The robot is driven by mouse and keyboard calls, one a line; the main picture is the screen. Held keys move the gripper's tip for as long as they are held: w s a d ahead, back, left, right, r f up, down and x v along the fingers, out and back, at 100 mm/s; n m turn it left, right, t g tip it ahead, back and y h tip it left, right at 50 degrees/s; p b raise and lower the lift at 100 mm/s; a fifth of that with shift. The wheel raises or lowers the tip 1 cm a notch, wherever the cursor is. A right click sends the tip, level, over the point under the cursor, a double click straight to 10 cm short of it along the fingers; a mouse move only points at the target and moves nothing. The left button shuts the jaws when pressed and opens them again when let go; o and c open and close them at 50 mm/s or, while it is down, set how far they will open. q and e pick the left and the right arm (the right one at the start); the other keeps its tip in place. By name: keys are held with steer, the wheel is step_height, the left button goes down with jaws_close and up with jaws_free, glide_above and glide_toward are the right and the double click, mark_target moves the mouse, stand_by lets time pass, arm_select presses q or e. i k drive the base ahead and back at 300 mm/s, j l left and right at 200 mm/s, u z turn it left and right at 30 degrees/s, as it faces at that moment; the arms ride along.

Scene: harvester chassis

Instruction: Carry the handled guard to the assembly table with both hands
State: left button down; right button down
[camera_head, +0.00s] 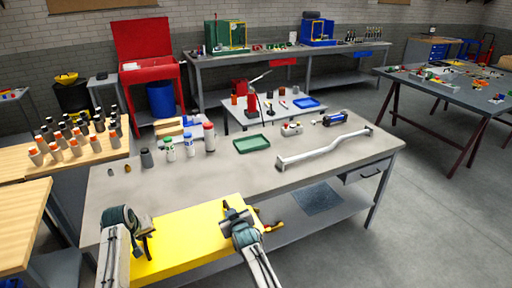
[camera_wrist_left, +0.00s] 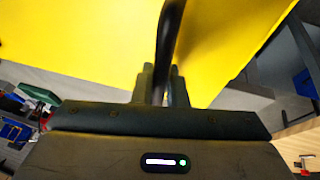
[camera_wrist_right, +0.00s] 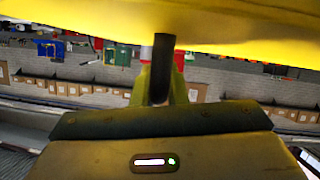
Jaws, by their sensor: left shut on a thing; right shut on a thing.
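The handled guard (camera_head: 185,240) is a broad yellow panel in front of me. In the head view it overlaps the near edge of the grey table (camera_head: 110,205); I cannot tell whether it touches the table. My left gripper (camera_head: 147,236) is shut on a dark handle at the guard's left side. The handle (camera_wrist_left: 168,45) runs between its fingers in the left wrist view. My right gripper (camera_head: 230,210) is at the guard's right side. In the right wrist view its fingers close on another dark handle (camera_wrist_right: 162,68) under the yellow edge (camera_wrist_right: 230,35).
On the grey table stand several bottles (camera_head: 189,143), a green tray (camera_head: 251,143), a blue cylinder (camera_head: 335,118) and a silver bar (camera_head: 325,147). The tabletop's middle is clear. A wooden table (camera_head: 85,151) with orange-topped bottles stands at the left. Open floor (camera_head: 440,200) lies right.

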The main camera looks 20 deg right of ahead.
mark_target(183, 188)
steer(key=i, duration=1.2)
